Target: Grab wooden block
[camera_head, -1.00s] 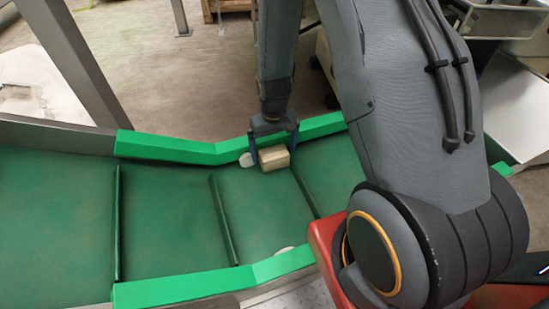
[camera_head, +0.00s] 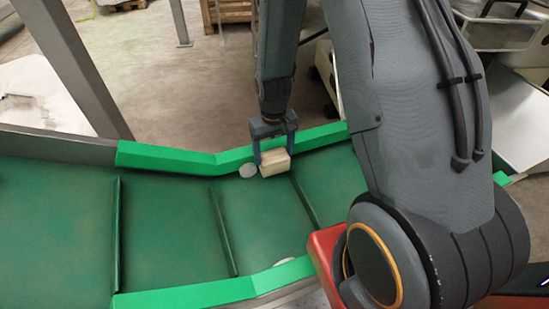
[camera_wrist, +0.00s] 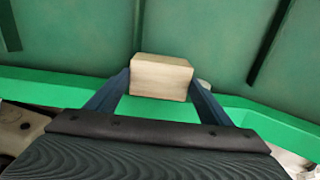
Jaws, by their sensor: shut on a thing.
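The wooden block (camera_head: 274,162) is a small pale box at the far side of the green conveyor, close to the bright green rail. My gripper (camera_head: 273,155) reaches down to it from above, with its two blue fingers on either side of the block. In the wrist view the block (camera_wrist: 160,78) sits between the fingertips of my gripper (camera_wrist: 160,84), and the fingers are shut on it. Whether the block still touches the belt is hard to tell.
The green conveyor belt (camera_head: 165,225) has raised cross ribs and bright green side rails (camera_head: 190,158). A white round object (camera_head: 248,170) lies just left of the block. Another pale round object (camera_head: 284,262) is by the near rail. A grey metal post (camera_head: 75,65) stands at the left.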

